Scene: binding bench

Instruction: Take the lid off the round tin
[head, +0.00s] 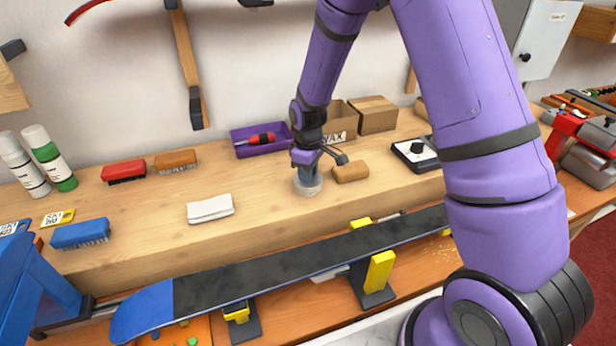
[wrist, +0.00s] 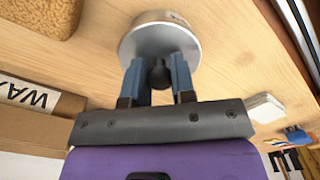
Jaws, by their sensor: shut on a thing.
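The round tin (head: 307,186) stands upright on the wooden bench in the middle of the head view. In the wrist view its silver lid (wrist: 140,45) faces my gripper, with a dark knob (wrist: 160,74) at its centre. My gripper (wrist: 159,66) is shut on the knob, one blue-grey finger on each side. In the head view my gripper (head: 308,172) is right above the tin and hides much of its top. The lid appears to sit on the tin; I cannot tell whether there is a gap.
A tan block (head: 350,171) lies close to the right of the tin. A purple tray (head: 250,143) with a red-handled tool and a wax box (head: 338,125) stand behind. A snowboard (head: 260,271) lies in front. A white cloth (head: 210,208) lies to the left.

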